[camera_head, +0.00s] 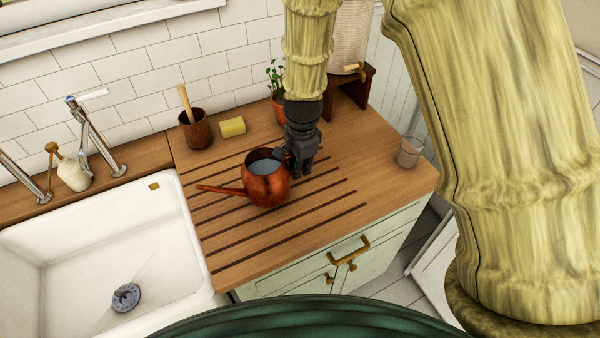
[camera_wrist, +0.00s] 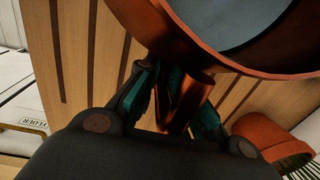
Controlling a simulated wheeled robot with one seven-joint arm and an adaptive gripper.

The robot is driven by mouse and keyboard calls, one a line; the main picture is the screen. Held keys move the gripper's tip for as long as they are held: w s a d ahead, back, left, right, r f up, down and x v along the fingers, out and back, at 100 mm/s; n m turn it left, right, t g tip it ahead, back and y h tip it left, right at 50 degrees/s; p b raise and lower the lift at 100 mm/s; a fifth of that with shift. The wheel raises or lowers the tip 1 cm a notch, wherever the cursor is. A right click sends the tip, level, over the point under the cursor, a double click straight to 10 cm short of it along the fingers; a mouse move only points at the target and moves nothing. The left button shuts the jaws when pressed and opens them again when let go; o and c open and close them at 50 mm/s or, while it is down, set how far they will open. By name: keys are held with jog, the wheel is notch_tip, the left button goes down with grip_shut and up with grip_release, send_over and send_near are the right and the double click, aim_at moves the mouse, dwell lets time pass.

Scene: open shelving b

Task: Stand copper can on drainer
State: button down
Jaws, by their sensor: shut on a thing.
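The copper can (camera_head: 268,188) is a round copper vessel with a long spout pointing left and a grey-blue surface inside its open top. In the head view it is upright over the grooved wooden drainer (camera_head: 232,257); I cannot tell whether its base touches the wood. My gripper (camera_head: 298,165) is at the can's right side. In the wrist view my gripper (camera_wrist: 178,110) is shut on the copper handle (camera_wrist: 183,98), with the can's body (camera_wrist: 150,25) beyond it. The can's underside is hidden.
A white sink (camera_head: 185,250) lies left of the drainer. Behind stand a brown pot with a wooden tool (camera_head: 196,132), a yellow block (camera_head: 232,127) and a potted plant (camera_head: 277,105). A small cup (camera_head: 410,152) stands at right. The drainer's front part is clear.

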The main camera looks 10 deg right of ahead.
jog(key=shift+f+p, duration=0.8)
jog(key=shift+f, duration=0.85)
jog(key=c, duration=1.5)
grip_release()
jog(key=shift+s+d+r+b, duration=0.15)
jog(key=shift+r+b, duration=0.8)
jog(key=shift+r, duration=2.05)
jog(key=shift+s+a+r+b, duration=0.2)
jog(key=shift+r+b, duration=0.75)
jog(key=shift+r, duration=2)
